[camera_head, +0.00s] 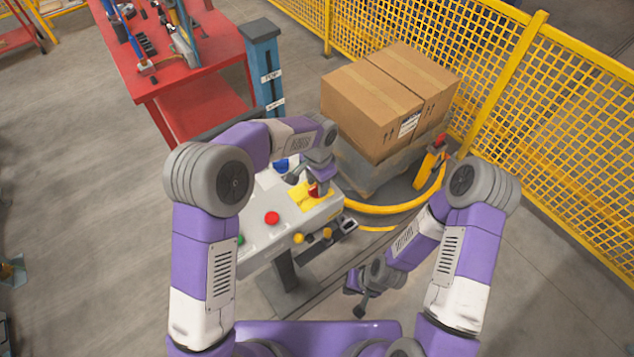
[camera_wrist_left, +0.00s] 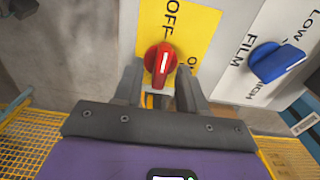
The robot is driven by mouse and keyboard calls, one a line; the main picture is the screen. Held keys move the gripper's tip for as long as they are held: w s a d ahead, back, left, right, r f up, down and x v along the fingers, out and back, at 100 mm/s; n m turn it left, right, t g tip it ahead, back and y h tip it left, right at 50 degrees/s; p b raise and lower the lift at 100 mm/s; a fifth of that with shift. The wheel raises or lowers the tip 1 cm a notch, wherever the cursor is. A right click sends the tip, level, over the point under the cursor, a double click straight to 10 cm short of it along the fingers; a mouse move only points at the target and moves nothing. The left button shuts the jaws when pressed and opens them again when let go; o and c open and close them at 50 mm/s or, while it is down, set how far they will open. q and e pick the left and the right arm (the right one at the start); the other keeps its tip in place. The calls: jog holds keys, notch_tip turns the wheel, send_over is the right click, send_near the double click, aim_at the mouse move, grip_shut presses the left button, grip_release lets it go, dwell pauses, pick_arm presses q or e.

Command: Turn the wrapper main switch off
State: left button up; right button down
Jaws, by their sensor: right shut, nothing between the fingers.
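The wrapper main switch is a red rotary knob (camera_wrist_left: 160,62) on a yellow plate (camera_wrist_left: 205,22) with OFF printed above it in the left wrist view and ON, partly hidden, to its right. The white mark on the knob runs almost upright in that view. My left gripper (camera_wrist_left: 160,85) has one finger on each side of the knob; I cannot tell whether both touch it. In the head view, my left gripper (camera_head: 317,186) is over the yellow plate and hides much of the switch. My right gripper (camera_head: 358,300) is shut and empty, low and right of the panel.
The panel also carries a blue FILM knob (camera_wrist_left: 277,62), a red button (camera_head: 272,218) and smaller controls on its front edge. A red table (camera_head: 215,55) is at the back left.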

pick_arm(q)
jog(key=shift+a, duration=0.1)
notch_tip(320, 180, up, 8)
jog(key=shift+f, duration=0.25)
dwell(0.7)
